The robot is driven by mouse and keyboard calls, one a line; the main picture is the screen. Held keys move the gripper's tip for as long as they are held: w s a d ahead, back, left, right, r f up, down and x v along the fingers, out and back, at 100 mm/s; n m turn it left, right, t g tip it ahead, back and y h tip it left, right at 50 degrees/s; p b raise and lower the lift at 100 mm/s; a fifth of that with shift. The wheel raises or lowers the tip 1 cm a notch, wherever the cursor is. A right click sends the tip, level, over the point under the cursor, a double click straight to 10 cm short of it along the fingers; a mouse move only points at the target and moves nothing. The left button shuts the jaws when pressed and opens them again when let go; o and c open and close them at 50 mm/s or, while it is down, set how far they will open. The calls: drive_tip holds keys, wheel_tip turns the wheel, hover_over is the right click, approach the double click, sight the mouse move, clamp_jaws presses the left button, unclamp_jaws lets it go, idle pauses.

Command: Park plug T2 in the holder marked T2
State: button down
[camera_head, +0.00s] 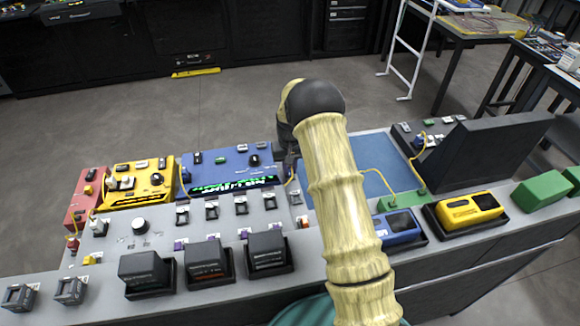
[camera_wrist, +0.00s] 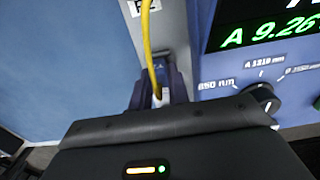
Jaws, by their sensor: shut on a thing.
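My gripper (camera_wrist: 160,92) is shut on a small plug (camera_wrist: 159,97), seen in the wrist view as a pale piece between the dark fingers. I take it to be plug T2, though no mark on it can be read. A yellow cable (camera_wrist: 148,40) runs from it toward the top of the picture. In the head view my arm hides most of the gripper and the plug. Several small dark holders (camera_head: 240,205) stand in a row in front of the blue instrument. Their marks are too small to read, so I cannot tell which is T2.
The blue instrument (camera_head: 225,165) with a green display stands left of my arm; its knob (camera_wrist: 262,98) is close to my gripper in the wrist view. A blue mat (camera_head: 372,150) lies to the right. Dark blocks (camera_head: 145,270) line the bench front.

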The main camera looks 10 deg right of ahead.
drive_tip(key=shift+f, duration=0.1)
drive_tip(key=c, duration=1.3)
unclamp_jaws()
drive_tip(key=shift+o, duration=0.2)
wheel_tip(320, 180, up, 17)
drive_tip(key=shift+r+b, duration=0.2)
drive_tip(key=shift+b, duration=0.25)
